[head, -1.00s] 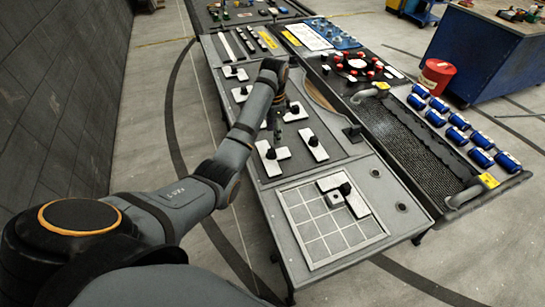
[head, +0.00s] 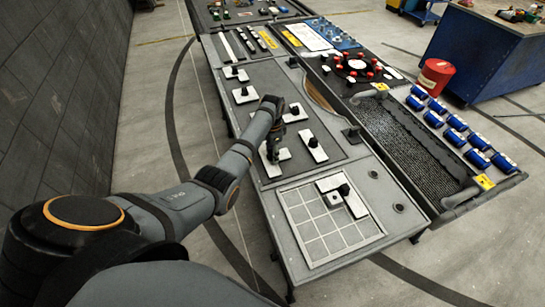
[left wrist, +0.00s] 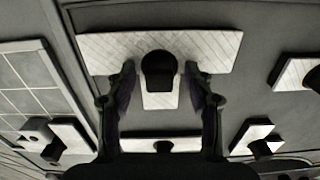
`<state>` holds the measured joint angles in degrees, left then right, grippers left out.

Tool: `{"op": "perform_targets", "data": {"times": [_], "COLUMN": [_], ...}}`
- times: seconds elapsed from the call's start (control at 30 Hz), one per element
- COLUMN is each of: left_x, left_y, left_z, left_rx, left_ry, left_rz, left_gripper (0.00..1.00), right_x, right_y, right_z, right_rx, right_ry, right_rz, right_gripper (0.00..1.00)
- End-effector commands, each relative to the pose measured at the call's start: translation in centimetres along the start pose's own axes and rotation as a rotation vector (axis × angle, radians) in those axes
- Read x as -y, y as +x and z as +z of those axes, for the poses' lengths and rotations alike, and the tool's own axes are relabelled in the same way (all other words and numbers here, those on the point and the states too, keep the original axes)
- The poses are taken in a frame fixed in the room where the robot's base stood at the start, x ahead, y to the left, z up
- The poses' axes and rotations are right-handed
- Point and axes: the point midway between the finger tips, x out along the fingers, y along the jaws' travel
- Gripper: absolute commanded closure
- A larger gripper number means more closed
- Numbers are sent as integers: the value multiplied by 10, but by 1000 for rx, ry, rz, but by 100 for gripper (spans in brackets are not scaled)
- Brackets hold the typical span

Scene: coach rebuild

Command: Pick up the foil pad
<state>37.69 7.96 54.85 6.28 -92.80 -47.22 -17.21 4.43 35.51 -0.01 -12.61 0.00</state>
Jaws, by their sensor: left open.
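Several pale foil pads with black knobs lie on the dark panel. The foil pad under my left gripper (left wrist: 160,70) is T-shaped, and its bar (left wrist: 215,48) shows well in the left wrist view. Its black knob (left wrist: 158,72) stands between the two open fingers, with no clear contact. In the head view my left gripper (head: 272,155) is low over this pad (head: 265,172) and hides much of it and its knob. My right gripper is not in view.
Other knobbed pads lie close by, one to the right (head: 314,148) and one behind (head: 295,113). A gridded plate (head: 310,240) at the front holds an angled pad (head: 355,205). Blue cylinders (head: 478,159) and a red bucket (head: 436,75) are at the right.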

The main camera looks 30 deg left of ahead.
Motion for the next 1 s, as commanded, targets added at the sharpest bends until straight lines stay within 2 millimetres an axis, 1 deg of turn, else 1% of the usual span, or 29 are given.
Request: {"op": "perform_targets", "data": {"times": [0.13, 0.17, 0.53, 0.57, 0.87, 0.97, 1.0], "left_x": [0, 0, 0, 0, 0, 1, 1], "left_y": [0, 0, 0, 0, -2, -8, -13], "left_z": [0, 0, 0, 0, -1, -1, -1], "left_rx": [0, 0, 0, 0, -1, -2, -3], "left_ry": [0, 0, 0, 0, 0, 0, 0], "left_rz": [0, 0, 0, 0, -1, -2, -3], "left_gripper": [47, 49, 99, 100, 100, 100, 100], "right_x": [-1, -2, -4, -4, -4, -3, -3], "right_y": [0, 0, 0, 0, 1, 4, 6], "right_z": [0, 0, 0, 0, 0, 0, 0], "right_rx": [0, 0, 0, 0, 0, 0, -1], "right_ry": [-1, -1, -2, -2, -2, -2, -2], "right_rz": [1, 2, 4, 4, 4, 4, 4], "right_gripper": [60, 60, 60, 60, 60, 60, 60]}}
